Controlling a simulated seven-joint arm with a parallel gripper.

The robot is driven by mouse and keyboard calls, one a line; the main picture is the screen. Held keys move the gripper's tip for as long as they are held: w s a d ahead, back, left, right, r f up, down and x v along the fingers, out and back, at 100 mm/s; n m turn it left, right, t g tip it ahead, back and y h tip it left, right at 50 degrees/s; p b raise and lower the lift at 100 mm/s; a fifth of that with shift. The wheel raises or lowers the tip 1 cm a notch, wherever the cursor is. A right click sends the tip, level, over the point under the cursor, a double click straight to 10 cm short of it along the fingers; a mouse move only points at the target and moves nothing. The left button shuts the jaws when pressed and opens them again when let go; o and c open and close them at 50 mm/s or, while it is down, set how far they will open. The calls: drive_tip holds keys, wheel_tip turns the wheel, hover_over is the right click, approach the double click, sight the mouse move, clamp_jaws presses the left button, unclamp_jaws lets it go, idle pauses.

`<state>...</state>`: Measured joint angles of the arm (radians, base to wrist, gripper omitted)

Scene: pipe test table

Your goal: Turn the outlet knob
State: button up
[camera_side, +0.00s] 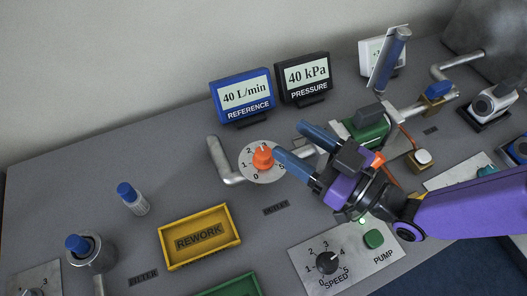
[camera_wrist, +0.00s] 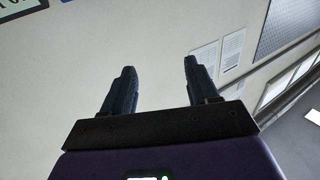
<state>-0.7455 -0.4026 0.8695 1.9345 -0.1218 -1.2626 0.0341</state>
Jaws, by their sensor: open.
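The other finger is farther back, over the pipe. In the wrist view, the fingers (camera_wrist: 159,68) are apart with nothing between them, and the knob is not seen.
The blue REFERENCE display (camera_side: 242,97) and black PRESSURE display (camera_side: 305,78) both stand behind the dial, reading 40 L/min and 40 kPa. A yellow REWORK tray (camera_side: 200,238) is in front. A green-based fitting (camera_side: 365,133) and the pump panel (camera_side: 345,262) are near my arm.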

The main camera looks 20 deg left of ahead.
drive_tip(key=f+g, duration=0.1)
approach(271, 160)
drive_tip(key=x, duration=0.4)
drive_tip(key=shift+s+a+r, duration=0.1)
drive_tip(key=shift+r, duration=0.1)
drive_tip(key=shift+n, duration=0.3)
drive_tip(key=x, duration=0.6)
drive_tip(key=shift+x, duration=0.8)
drive_tip(key=c, duration=0.9)
